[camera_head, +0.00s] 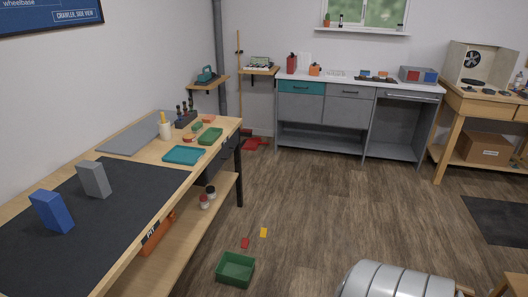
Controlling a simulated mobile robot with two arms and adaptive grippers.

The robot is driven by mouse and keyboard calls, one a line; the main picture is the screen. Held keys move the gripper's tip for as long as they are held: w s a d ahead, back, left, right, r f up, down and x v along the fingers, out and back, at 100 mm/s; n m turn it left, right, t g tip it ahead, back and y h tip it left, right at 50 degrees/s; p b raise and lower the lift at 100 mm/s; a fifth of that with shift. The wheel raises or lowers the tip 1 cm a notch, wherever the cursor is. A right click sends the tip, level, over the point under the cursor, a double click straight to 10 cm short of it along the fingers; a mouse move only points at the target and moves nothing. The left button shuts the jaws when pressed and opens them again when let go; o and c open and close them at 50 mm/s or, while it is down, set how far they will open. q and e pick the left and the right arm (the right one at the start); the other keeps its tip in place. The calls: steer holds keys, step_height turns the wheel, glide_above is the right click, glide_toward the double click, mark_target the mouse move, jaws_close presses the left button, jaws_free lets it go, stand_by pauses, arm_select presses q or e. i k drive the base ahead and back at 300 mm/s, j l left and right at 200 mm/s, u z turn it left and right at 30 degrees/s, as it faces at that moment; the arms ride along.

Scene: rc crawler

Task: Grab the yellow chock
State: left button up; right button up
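A small flat yellow piece (263,232), which looks like the yellow chock, lies on the wooden floor right of the long workbench. A similar red piece (245,242) lies just left of it and a little nearer, apart from it. An open green bin (235,269) stands on the floor in front of both pieces. Neither of my grippers is in view, so their state does not show.
The long workbench (166,198) at left has a dark mat, a blue block (51,212) and a grey block (93,179). A large silvery ribbed object (395,282) fills the bottom right. Floor behind and right of the yellow piece is clear.

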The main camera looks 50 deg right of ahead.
mark_target(263, 232)
steer(key=i+l, duration=0.1)
steer(key=l, duration=0.4)
steer(key=i+l, duration=0.1)
steer(key=l, duration=0.4)
steer(key=i+l, duration=0.1)
steer(key=l, duration=0.4)
steer(key=i+l, duration=0.1)
steer(key=l, duration=0.35)
steer(key=i+l, duration=0.1)
steer(key=l, duration=0.4)
steer(key=u, duration=0.05)
